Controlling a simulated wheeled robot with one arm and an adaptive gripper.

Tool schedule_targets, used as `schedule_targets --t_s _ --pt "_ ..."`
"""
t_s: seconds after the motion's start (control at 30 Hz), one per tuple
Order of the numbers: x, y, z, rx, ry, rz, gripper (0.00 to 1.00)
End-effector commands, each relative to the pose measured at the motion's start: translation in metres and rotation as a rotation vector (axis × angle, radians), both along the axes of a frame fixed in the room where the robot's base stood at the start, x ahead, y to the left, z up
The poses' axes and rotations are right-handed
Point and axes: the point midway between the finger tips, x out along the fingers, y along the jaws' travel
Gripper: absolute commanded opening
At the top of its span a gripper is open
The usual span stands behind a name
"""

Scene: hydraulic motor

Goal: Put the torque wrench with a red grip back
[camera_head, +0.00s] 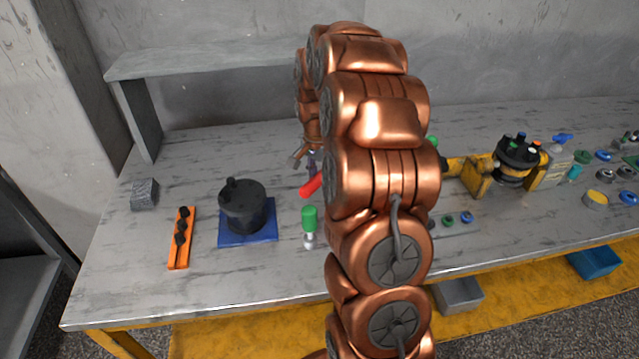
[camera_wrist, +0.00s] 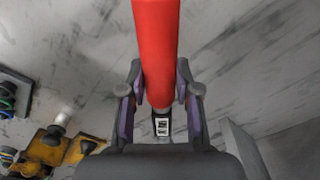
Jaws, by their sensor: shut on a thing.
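The torque wrench with the red grip (camera_head: 311,186) shows in the head view as a short red piece just below my gripper (camera_head: 307,160), left of my copper arm. In the wrist view its red grip (camera_wrist: 156,40) runs from the top edge down between my fingers. A dark part with a small pale display shows at the lower end of the grip. My gripper (camera_wrist: 160,82) is shut on the red grip, one finger on each side. The rest of the wrench is hidden by my arm or out of view. I cannot tell its height above the table.
A green-gripped tool (camera_head: 309,222) is close below the red grip on the grey table (camera_head: 140,285). Left are a black pot-shaped part (camera_head: 243,208) on a blue mat, an orange holder (camera_head: 180,240) and a grey block (camera_head: 144,194). A yellow fixture (camera_head: 472,178) stands right.

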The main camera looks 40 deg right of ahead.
Motion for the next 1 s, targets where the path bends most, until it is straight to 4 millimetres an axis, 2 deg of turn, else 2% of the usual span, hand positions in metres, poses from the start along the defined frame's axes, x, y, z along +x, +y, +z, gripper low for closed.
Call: schedule_targets --t_s 0.23,0.43,0.47,0.6,0.7,1.0 --pt "-0.002 0.001 -0.028 0.003 0.005 0.001 0.00" --pt "-0.001 0.000 -0.031 0.000 0.000 0.000 0.00" --pt "-0.001 0.000 -0.031 0.001 0.000 0.000 0.33" --pt "-0.001 0.000 -0.031 0.001 0.000 0.000 0.47" --pt "-0.001 0.000 -0.031 0.001 0.001 0.000 0.57" --pt "-0.001 0.000 -0.030 0.001 0.001 0.000 0.57"
